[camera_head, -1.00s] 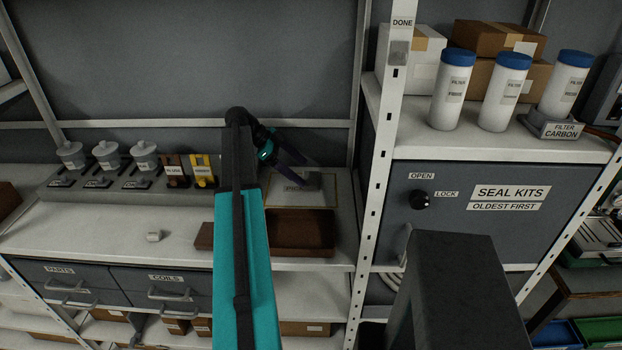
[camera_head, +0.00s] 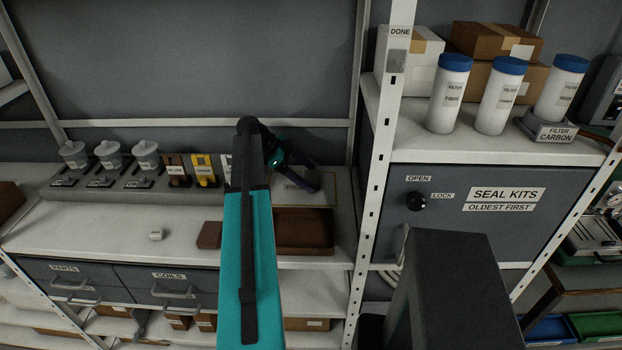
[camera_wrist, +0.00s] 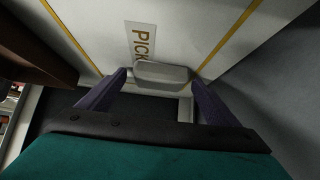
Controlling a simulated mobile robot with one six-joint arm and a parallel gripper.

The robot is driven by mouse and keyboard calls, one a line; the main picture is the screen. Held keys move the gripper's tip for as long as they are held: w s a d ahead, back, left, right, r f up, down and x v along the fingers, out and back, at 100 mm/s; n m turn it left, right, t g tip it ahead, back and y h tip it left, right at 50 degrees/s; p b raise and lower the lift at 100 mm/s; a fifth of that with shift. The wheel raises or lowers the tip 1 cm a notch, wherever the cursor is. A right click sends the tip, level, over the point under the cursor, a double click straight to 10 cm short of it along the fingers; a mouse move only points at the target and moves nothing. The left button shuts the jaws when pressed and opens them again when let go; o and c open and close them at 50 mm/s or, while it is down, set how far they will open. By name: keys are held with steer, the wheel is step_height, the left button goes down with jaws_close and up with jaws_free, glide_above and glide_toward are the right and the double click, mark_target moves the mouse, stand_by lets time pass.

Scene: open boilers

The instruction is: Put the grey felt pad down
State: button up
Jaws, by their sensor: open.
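The grey felt pad (camera_wrist: 162,74) shows in the wrist view as a pale grey, rounded slab. It lies at the edge of the white panel with the PICK label (camera_wrist: 141,42) and partly covers that label's end. My gripper (camera_wrist: 160,78) is open, one dark purple finger on each side of the pad. Whether a finger touches the pad I cannot tell. In the head view my gripper (camera_head: 309,178) is low over the labelled panel at the shelf's right end, and the pad cannot be made out behind it.
A brown tray (camera_head: 303,249) lies just in front of the panel. A white upright post (camera_head: 375,170) stands close to the right. Several grey canisters (camera_head: 110,155) and a yellow holder (camera_head: 204,170) stand to the left. The shelf's front left is mostly clear.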

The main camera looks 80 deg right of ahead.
mark_target(307, 176)
steer(key=shift+c, duration=0.2)
steer(key=c, duration=1.2)
steer(key=shift+r, duration=0.2)
steer(key=shift+r+b, duration=2.05)
steer(key=shift+r, duration=2.8)
